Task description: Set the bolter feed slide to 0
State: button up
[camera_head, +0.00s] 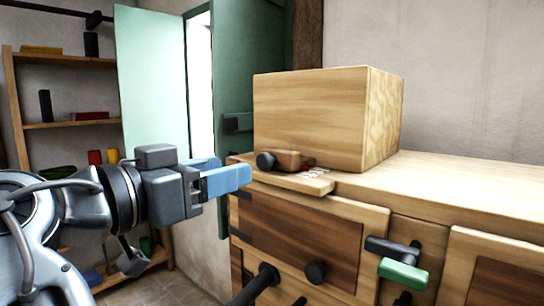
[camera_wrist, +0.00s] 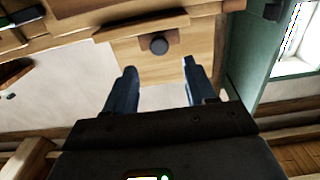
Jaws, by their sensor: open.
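The feed slide is a small brown wooden block (camera_head: 291,159) with a dark round knob (camera_head: 265,161). It sits on a light wooden ledge (camera_head: 310,183) at the foot of a large wooden box (camera_head: 312,118). Small red and white marks show on the ledge beside the block; I cannot read them. My gripper (camera_head: 232,177) has blue fingers, is open and empty, and is left of the knob. In the wrist view the knob (camera_wrist: 159,46) lies just beyond and between the fingertips (camera_wrist: 159,65), apart from both.
The ledge belongs to a long wooden bench (camera_head: 450,185) with a drawer front (camera_head: 300,240), dark knobs and a green-handled lever (camera_head: 404,274) below. A pale green door (camera_head: 150,85) stands open behind my gripper. Shelves (camera_head: 65,125) with small items are at the left.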

aim_at(262, 161)
jog(key=p+x, duration=0.2)
jog(key=x, duration=0.5)
jog(key=shift+w+d, duration=0.25)
grip_shut()
dwell(0.3)
